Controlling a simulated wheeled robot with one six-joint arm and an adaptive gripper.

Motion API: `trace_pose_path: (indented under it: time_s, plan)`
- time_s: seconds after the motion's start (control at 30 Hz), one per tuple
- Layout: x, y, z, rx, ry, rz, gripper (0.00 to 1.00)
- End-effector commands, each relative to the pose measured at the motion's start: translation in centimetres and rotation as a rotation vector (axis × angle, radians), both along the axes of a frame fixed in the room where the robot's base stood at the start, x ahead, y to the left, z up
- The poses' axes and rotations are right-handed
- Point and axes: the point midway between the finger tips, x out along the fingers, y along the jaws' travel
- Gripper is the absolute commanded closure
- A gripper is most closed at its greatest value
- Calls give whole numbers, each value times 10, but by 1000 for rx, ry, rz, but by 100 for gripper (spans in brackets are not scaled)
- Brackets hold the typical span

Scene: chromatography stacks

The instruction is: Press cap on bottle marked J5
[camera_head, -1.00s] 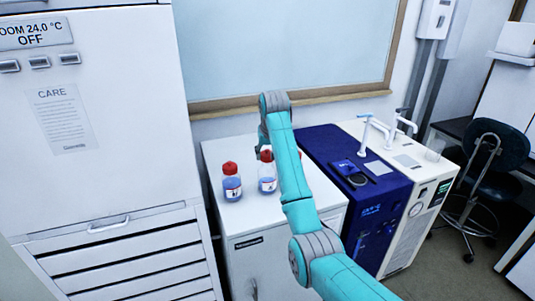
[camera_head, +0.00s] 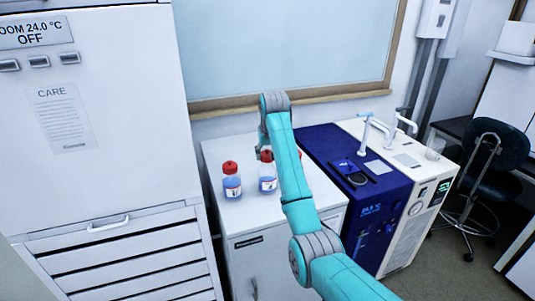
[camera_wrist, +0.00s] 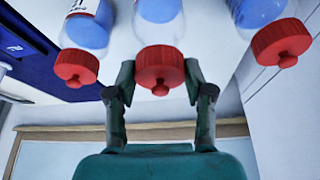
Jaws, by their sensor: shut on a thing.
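Three bottles with blue liquid and red caps stand in a row. In the wrist view, the middle bottle (camera_wrist: 158,20) has its red cap (camera_wrist: 159,68) between the fingers of my gripper (camera_wrist: 159,76), which is shut on that cap. The same bottle shows in the head view (camera_head: 267,184), beside my arm. Another bottle (camera_head: 232,186) stands to its left, also at the right of the wrist view (camera_wrist: 258,10). The third bottle (camera_wrist: 88,28) is at the left of the wrist view and mostly hidden by my arm in the head view. I cannot read the label marks.
The bottles stand on a white cabinet top (camera_head: 222,218). A dark blue instrument (camera_head: 375,215) and a white unit with taps (camera_head: 420,190) adjoin it on the right. A tall white cabinet (camera_head: 130,130) rises on the left. A framed board (camera_head: 290,50) is on the wall behind.

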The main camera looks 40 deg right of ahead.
Motion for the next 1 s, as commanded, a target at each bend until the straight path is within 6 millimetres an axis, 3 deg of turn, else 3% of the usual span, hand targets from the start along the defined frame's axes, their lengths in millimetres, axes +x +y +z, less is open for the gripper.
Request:
trace_pose_path:
  time_s: [0.23, 0.27, 0.37, 0.6, 0.7, 1.0]
  plan:
    - [0, 0, 0, 0, 0, 0, 73]
    - [0, 0, 0, 0, 0, 0, 43]
    - [0, 0, 0, 0, 0, 0, 18]
    - [0, 0, 0, 0, 0, 0, 18]
    - [0, 0, 0, 0, 0, 0, 0]
    - [0, 0, 0, 0, 0, 0, 0]
